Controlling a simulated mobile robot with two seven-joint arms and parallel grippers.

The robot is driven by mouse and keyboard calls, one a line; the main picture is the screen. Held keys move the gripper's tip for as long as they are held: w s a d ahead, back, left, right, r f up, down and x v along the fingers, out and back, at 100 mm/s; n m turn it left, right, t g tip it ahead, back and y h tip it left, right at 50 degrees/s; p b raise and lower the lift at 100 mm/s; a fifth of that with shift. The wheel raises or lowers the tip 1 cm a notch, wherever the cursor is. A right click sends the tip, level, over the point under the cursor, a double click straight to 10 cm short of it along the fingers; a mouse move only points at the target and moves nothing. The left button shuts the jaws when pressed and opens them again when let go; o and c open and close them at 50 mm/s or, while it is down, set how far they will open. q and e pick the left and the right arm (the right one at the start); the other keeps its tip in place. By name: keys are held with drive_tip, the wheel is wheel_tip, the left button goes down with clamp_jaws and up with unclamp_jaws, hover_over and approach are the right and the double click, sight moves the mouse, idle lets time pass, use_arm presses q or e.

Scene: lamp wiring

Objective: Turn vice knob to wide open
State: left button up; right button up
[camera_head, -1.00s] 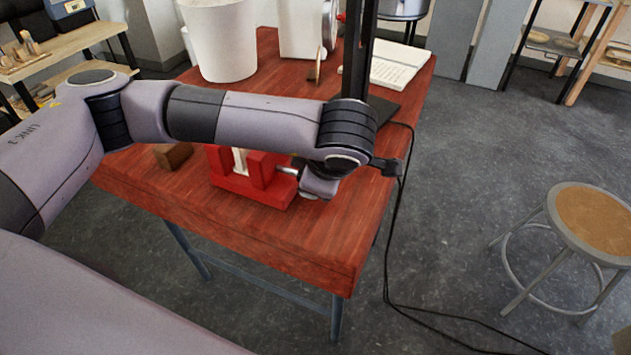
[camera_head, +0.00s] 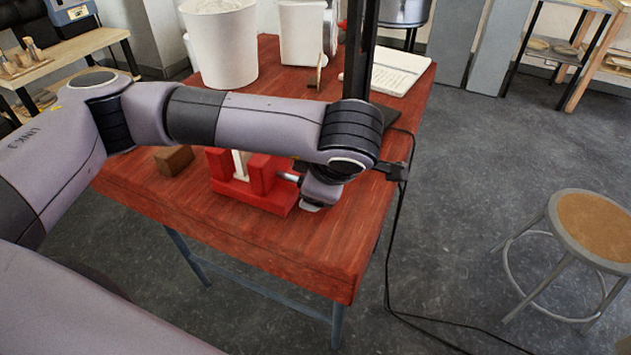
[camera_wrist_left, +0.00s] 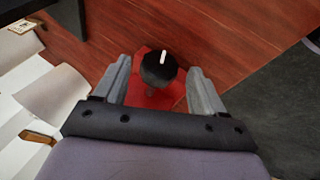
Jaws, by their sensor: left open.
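The red vice (camera_head: 262,198) sits on the wooden table, with a white upright piece (camera_head: 240,164) between its jaws. Its silver shaft (camera_head: 288,177) points right toward my left gripper. In the left wrist view the black vice knob (camera_wrist_left: 157,72) has a white mark on top and stands in front of the red vice body (camera_wrist_left: 176,92). My left gripper (camera_wrist_left: 159,68) is open, one finger on each side of the knob, with visible gaps. In the head view my left wrist hides the knob and most of the fingers. My right gripper is out of view.
The red wooden table (camera_head: 230,235) holds a brown block (camera_head: 174,160), a white bucket (camera_head: 222,48), a black upright post (camera_head: 359,50) and an open book (camera_head: 400,74). A black cable (camera_head: 399,215) hangs past the right edge. A stool (camera_head: 595,220) stands at right.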

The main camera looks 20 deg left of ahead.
use_arm(q)
drive_tip(key=v, duration=0.5)
drive_tip(key=shift+s+d+r, duration=0.1)
drive_tip(key=shift+d+r, duration=0.05)
drive_tip(key=shift+r, duration=0.1)
drive_tip(key=w+m+g+b, duration=0.3)
drive_tip(key=w+g+b, duration=0.1)
drive_tip(key=g+b, duration=0.15)
drive_tip(key=shift+g, duration=0.35)
drive_tip(key=shift+w+b+x, duration=0.2)
drive_tip(key=shift+b+x, duration=0.1)
drive_tip(key=shift+x, duration=2.9)
drive_tip(key=shift+r, duration=0.1)
drive_tip(key=c, duration=1)
